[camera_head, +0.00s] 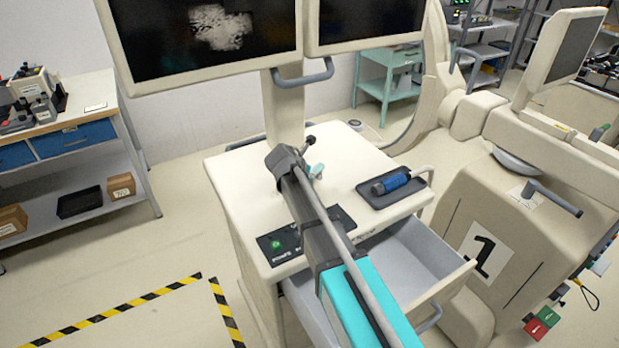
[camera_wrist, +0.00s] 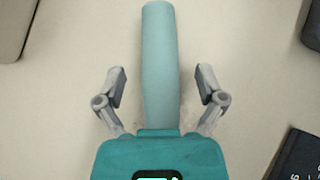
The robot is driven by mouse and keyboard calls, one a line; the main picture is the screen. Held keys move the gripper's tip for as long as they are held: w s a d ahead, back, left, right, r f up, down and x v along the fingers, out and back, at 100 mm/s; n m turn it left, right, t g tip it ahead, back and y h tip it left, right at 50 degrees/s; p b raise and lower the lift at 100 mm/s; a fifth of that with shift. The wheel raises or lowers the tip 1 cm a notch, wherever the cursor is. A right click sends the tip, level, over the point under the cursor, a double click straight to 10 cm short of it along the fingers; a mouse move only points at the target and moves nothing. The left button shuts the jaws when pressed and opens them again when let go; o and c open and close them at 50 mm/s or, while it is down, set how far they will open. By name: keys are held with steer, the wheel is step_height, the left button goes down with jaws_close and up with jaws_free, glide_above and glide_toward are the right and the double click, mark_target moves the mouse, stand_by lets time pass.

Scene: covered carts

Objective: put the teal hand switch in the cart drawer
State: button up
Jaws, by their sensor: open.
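The teal hand switch (camera_head: 318,170) lies on the white cart top, mostly hidden behind my gripper (camera_head: 293,162) in the head view. In the wrist view the pale teal switch (camera_wrist: 158,60) runs lengthwise between the two fingers of my gripper (camera_wrist: 160,82). The fingers are spread, with a gap on each side of it. Its lower end is hidden by my gripper's body. The cart drawer (camera_head: 447,262) is pulled out below the cart top at the front right, and its grey inside looks empty where visible. My arm crosses over its left part.
A dark tray (camera_head: 410,193) with a blue cylindrical device (camera_head: 391,182) stands at the right of the cart top. A dark control panel (camera_head: 275,245) with a green button lies at the front left. Monitors (camera_head: 205,35) hang above the cart's back. A beige machine (camera_head: 500,200) stands close at right.

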stand_by(0.3)
jaws_close()
stand_by(0.4)
steer(key=shift+r, duration=0.1)
step_height(320, 180, up, 3)
steer(key=p, duration=0.2)
steer(key=shift+f+p, duration=0.2)
steer(key=shift+p, duration=0.2)
steer(key=s+r+p, duration=1)
steer(key=s, duration=0.4)
steer(key=shift+a, duration=0.45)
steer(key=shift+r, duration=0.1)
